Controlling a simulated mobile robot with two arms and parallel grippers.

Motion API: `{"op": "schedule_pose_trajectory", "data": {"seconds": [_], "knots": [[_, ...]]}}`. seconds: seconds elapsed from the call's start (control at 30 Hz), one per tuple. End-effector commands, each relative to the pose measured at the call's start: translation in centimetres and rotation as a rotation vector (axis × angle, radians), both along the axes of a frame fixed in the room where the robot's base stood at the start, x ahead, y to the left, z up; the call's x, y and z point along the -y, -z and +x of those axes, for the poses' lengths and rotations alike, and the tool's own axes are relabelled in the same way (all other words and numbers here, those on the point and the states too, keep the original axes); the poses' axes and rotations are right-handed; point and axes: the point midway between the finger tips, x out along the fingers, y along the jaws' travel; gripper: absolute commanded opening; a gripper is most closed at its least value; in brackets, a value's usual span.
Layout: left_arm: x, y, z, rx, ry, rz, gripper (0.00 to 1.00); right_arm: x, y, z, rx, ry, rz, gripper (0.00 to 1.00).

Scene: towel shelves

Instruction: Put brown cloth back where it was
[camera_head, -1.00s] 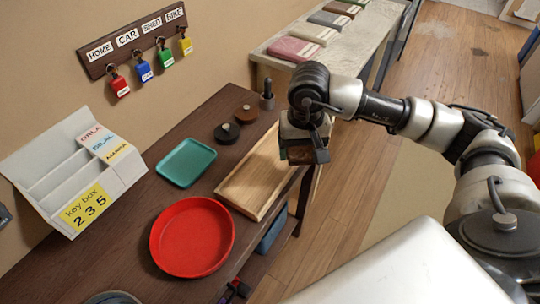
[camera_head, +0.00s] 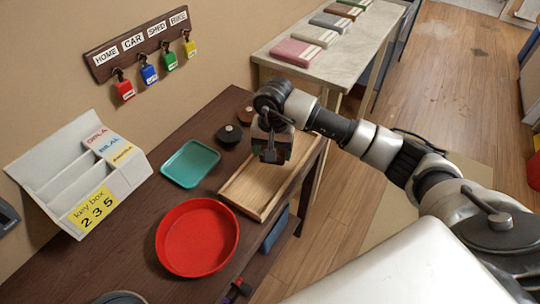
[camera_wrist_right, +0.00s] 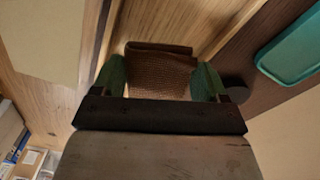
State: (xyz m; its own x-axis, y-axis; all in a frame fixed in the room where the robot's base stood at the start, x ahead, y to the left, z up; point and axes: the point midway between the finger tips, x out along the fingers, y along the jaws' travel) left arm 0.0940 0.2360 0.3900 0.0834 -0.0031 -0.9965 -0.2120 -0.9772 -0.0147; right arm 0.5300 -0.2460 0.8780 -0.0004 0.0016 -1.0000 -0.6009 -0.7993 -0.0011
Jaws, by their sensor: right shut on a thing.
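My right gripper (camera_head: 270,155) hangs over the far part of the wooden tray (camera_head: 243,208) on the dark table. In the wrist view its green-sided fingers (camera_wrist_right: 159,82) are shut on the brown cloth (camera_wrist_right: 158,65), a folded, woven-looking piece held between them. The cloth is above the tray; the exact gap cannot be told. In the head view the cloth is mostly hidden by the gripper. My left gripper is not in view.
A pale side table (camera_head: 270,50) at the back holds a row of folded cloths, including a pink one (camera_head: 297,52) and a grey one (camera_head: 311,36). A teal tray (camera_head: 190,164), red round tray (camera_head: 197,237) and white key box (camera_head: 75,180) stand on the dark table (camera_head: 120,250).

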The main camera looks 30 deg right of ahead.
Motion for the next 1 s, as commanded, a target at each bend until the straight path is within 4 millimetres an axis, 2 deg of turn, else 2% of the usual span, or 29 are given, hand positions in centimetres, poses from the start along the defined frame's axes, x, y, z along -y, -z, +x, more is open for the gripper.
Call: {"op": "schedule_pose_trajectory", "data": {"seconds": [0.3,0.67,0.7,0.77,1.0], "knots": [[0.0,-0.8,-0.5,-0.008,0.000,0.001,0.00,0.0,3.8,-0.1,-0.003,0.001,0.001,0.52],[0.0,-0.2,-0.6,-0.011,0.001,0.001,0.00,0.0,4.4,0.0,0.001,0.000,-0.001,0.52],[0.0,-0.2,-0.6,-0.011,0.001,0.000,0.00,0.0,4.4,0.0,0.001,0.000,0.000,0.75],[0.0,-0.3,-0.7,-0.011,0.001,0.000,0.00,0.0,4.2,0.0,0.001,0.000,0.001,0.84],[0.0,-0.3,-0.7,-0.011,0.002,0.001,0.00,0.0,4.2,0.0,0.001,0.000,0.001,0.84]]}}
